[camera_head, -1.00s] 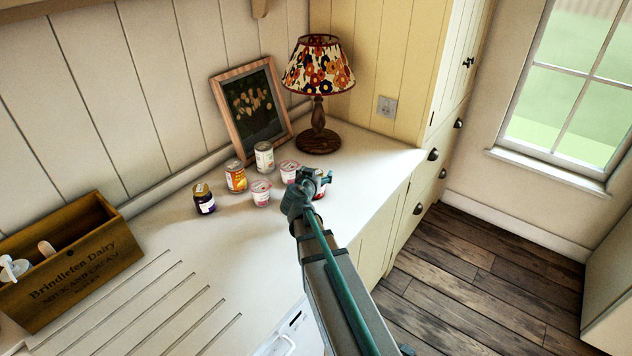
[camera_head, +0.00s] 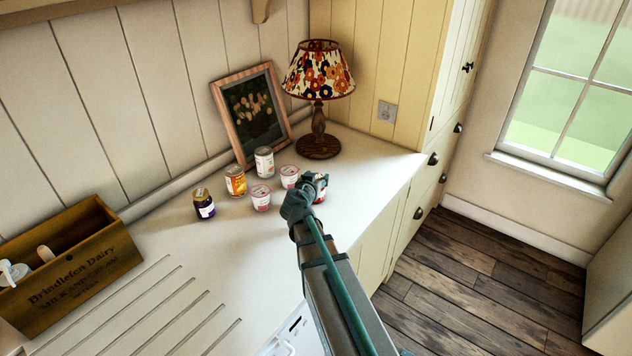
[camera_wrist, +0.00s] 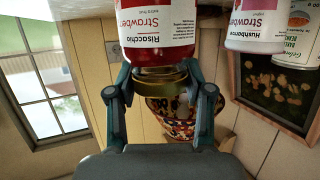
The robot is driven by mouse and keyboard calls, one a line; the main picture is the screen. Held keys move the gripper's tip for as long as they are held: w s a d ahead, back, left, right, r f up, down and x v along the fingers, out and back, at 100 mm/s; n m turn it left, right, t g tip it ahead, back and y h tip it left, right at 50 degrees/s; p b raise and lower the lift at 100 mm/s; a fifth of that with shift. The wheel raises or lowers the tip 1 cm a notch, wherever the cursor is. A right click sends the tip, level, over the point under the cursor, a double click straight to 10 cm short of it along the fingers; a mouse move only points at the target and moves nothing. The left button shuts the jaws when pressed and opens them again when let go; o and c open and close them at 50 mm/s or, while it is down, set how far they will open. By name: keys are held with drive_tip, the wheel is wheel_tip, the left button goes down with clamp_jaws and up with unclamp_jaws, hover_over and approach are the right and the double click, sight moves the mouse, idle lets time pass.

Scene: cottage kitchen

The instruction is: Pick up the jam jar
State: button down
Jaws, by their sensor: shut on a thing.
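The strawberry jam jar (camera_wrist: 155,52), with red contents, a white label and a gold lid, fills the upper middle of the wrist view, which is upside down. My gripper (camera_wrist: 158,88) is shut on it, with a finger on each side of the lid. In the head view a small red and white part of the jar (camera_head: 321,193) shows beside my gripper (camera_head: 312,182); the rest is hidden. The jar is upright at the counter; I cannot tell whether its base touches.
Two pink-and-white pots (camera_head: 260,198) (camera_head: 289,176), an orange can (camera_head: 235,181), a pale can (camera_head: 264,161) and a dark jar (camera_head: 203,204) stand left of my gripper. A lamp (camera_head: 318,140) and a picture frame (camera_head: 250,115) stand behind. A wooden crate (camera_head: 85,270) is far left.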

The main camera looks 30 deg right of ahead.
drive_tip(key=shift+r, duration=0.1)
drive_tip(key=shift+r+b, duration=0.65)
drive_tip(key=shift+r, duration=0.2)
drive_tip(key=s+a+r+b, duration=0.3)
drive_tip(key=s+r+b, duration=0.7)
drive_tip(key=s+b, duration=0.3)
drive_tip(key=shift+s+a+r, duration=0.25)
drive_tip(key=shift+a+r, duration=0.05)
drive_tip(key=shift+r, duration=0.1)
